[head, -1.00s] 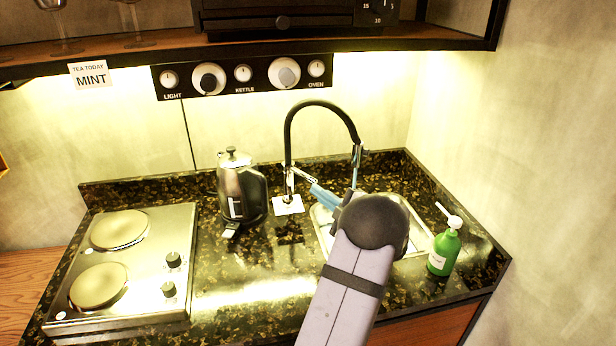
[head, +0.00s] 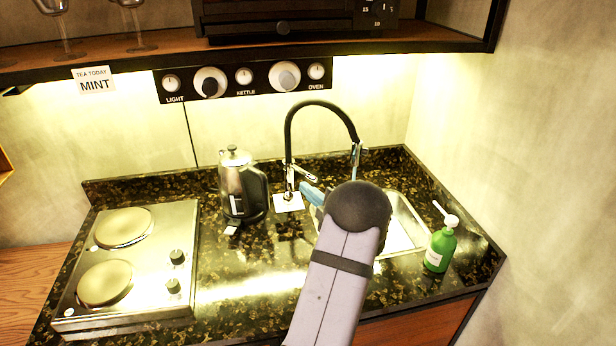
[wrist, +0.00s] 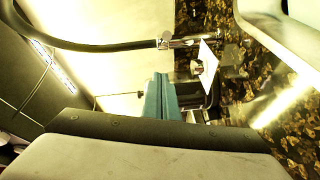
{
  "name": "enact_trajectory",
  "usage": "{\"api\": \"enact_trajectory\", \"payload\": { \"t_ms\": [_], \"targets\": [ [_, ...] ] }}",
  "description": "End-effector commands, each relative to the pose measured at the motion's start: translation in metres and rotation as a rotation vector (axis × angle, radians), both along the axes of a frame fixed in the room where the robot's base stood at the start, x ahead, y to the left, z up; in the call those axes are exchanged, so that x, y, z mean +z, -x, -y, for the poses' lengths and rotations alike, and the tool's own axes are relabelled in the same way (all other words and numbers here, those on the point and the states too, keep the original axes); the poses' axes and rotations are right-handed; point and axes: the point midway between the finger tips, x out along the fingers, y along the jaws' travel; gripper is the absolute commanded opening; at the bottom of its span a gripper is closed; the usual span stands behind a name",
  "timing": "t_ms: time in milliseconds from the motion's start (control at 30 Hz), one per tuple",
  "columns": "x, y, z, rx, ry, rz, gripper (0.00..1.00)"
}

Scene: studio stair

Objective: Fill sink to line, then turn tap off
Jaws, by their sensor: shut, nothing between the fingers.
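The tap has a tall black arched hose (head: 320,104), a chrome base on a white plate (head: 288,203) and a small chrome side lever (head: 306,173). Its spout (head: 357,158) hangs over the steel sink (head: 411,208). My gripper (head: 309,193) has blue fingers, shut and empty, just in front of the tap base near the lever; contact is not clear. In the wrist view the fingers (wrist: 162,98) point toward the wall, with the tap hose (wrist: 100,46) and sink edge (wrist: 272,32) beyond.
A steel kettle (head: 236,185) stands left of the tap. A two-plate hob (head: 145,270) lies further left. A green soap bottle (head: 440,250) stands right of the sink. A shelf (head: 150,62) and knob panel (head: 260,77) are above. The front counter is clear.

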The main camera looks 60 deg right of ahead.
Motion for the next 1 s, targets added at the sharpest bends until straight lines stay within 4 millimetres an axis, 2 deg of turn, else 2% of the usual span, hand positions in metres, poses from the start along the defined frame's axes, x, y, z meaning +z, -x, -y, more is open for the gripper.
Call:
{"api": "enact_trajectory", "payload": {
  "t_ms": [100,267,400,600,1000],
  "targets": [
    [0.002,-0.024,0.009,0.004,-0.002,0.0,0.0],
    [0.0,-0.048,0.023,0.0,-0.001,0.0,0.0],
    [-0.006,-0.042,0.039,-0.002,-0.001,0.0,0.0],
    [-0.01,-0.039,0.052,-0.001,-0.001,0.0,0.0],
    [-0.013,-0.038,0.059,-0.001,-0.001,0.0,0.0]
  ]
}}
